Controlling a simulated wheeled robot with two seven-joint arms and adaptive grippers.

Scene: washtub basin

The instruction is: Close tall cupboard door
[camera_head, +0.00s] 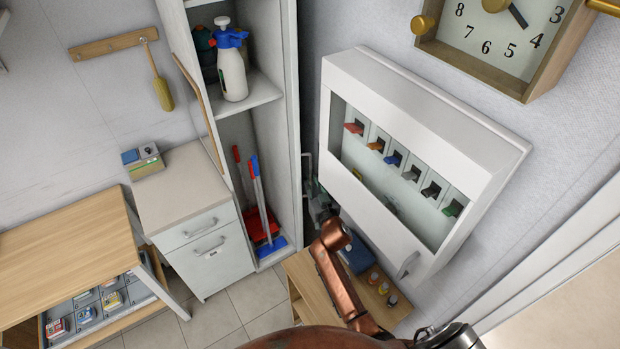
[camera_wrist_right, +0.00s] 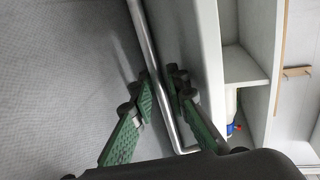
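The tall cupboard (camera_head: 262,88) stands open at the upper middle, its shelves showing. Its white door (camera_head: 292,100) is swung out on the right side and seen nearly edge-on; it also shows in the right wrist view (camera_wrist_right: 192,45). A silver bar handle (camera_wrist_right: 150,50) runs along the door's outer side. My right gripper (camera_head: 316,195) is by the handle, partly hidden behind my copper arm link. In the right wrist view, the bar passes between its green fingers (camera_wrist_right: 158,95). They stand apart with gaps beside the bar; contact is not clear. My left gripper is out of view.
A white key cabinet (camera_head: 490,140) juts from the wall close to the right of my gripper. A spray bottle (camera_head: 232,70) and a red dustpan and brushes (camera_head: 262,225) are in the cupboard. A low drawer unit (camera_head: 185,195) stands left of it.

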